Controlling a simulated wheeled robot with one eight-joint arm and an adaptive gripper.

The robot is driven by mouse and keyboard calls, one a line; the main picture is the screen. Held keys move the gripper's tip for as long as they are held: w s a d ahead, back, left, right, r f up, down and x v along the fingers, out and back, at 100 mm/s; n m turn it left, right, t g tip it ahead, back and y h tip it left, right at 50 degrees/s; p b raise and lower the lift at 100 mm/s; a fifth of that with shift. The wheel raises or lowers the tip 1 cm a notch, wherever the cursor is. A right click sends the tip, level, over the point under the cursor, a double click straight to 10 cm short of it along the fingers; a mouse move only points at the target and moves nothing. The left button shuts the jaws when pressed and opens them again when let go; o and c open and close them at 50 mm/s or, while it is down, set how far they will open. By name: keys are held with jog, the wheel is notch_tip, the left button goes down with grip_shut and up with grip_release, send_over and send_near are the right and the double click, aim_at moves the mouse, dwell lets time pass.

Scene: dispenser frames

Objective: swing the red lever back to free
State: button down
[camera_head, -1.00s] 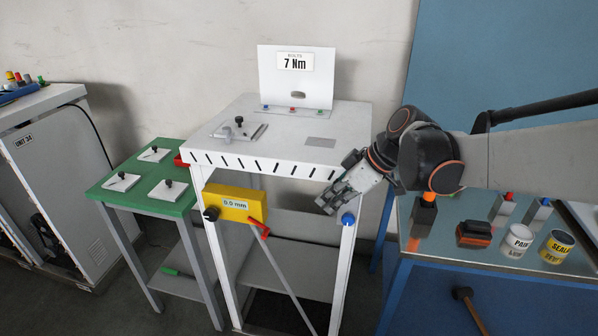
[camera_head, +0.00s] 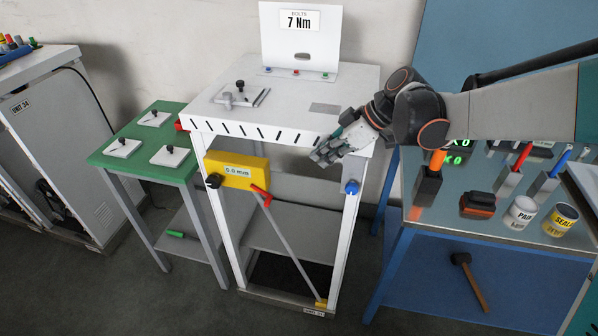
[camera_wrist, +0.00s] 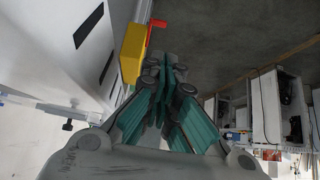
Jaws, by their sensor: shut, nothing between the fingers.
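The red lever (camera_head: 261,193) sticks out from the lower right of the yellow box (camera_head: 235,170) on the white stand's front. In the wrist view the red lever (camera_wrist: 154,27) stands beside the yellow box (camera_wrist: 133,52), just beyond the fingers. My gripper (camera_head: 319,159) is shut and empty, in front of the stand's top edge, up and right of the lever and apart from it in the head view. The shut fingers of my gripper (camera_wrist: 168,75) also show in the wrist view.
A thin grey rod (camera_head: 288,247) runs from near the lever down to a yellow foot. A green table (camera_head: 133,159) stands left; a blue bench (camera_head: 395,262) stands right.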

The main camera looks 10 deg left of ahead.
aim_at(270, 202)
jog(key=b+x, duration=0.6)
jog(key=x, duration=1.7)
jog(key=shift+f+b, duration=0.35)
jog(key=shift+f, duration=0.25)
jog(key=shift+a+f+b, duration=0.1)
jog(key=shift+f+b, duration=0.35)
jog(key=shift+f, duration=0.35)
jog(key=shift+w+a+f+b, duration=0.1)
jog(key=shift+a+f+b, duration=0.05)
jog(key=shift+f+b, duration=0.15)
jog(key=shift+a+f+b, duration=0.15)
jog(key=shift+f, duration=0.3)
jog(key=shift+b+x, duration=0.3)
jog(key=shift+x, duration=0.5)
jog(key=shift+r, duration=0.25)
